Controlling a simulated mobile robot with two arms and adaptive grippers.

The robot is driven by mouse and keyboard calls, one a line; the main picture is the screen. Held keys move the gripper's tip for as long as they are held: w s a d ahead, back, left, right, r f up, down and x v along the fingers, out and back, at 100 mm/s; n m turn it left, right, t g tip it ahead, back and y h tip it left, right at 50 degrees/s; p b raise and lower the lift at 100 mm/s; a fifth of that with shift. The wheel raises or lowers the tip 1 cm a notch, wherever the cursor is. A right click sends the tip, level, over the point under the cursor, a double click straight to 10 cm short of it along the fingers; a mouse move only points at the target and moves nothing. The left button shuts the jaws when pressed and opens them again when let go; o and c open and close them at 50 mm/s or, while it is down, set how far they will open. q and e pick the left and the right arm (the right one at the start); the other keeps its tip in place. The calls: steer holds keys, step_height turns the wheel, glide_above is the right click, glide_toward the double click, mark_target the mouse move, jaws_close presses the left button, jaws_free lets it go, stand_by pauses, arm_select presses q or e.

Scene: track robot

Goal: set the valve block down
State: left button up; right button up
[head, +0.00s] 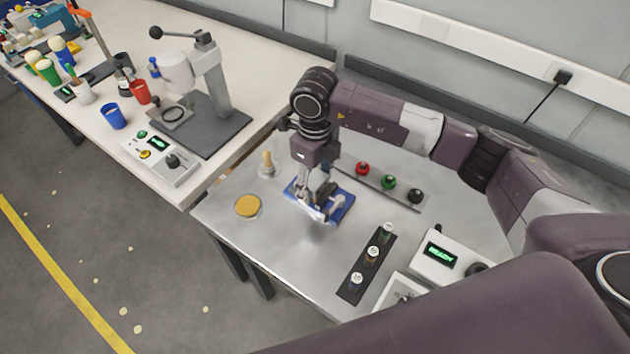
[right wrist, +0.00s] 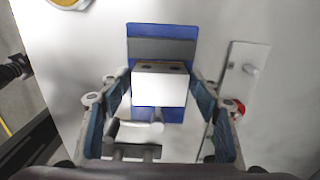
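The valve block (right wrist: 160,85) is a pale grey-white block with dark holes in its upper face. In the right wrist view it lies between the fingertips of my right gripper (right wrist: 161,88), which look closed against its two sides. A blue plate (right wrist: 134,48) with a grey band lies beneath or just behind the block; I cannot tell if the block touches it. In the head view my right gripper (head: 317,204) points down over the blue plate (head: 346,213), and the fingers largely hide the block. My left gripper is out of view.
On the metal table, a round yellow-topped dish (head: 248,207) and a wooden-handled tool (head: 267,165) stand left. A rail with red, green and black knobs (head: 388,182) lies behind. A dark strip with small vials (head: 372,253) and a READY box (head: 441,255) sit right.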

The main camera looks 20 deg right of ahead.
mark_target(315, 179)
steer(key=shift+r, duration=0.45)
step_height(315, 179, up, 12)
steer(key=b, duration=0.2)
steer(key=shift+f+b, duration=0.25)
steer(key=shift+b, duration=0.15)
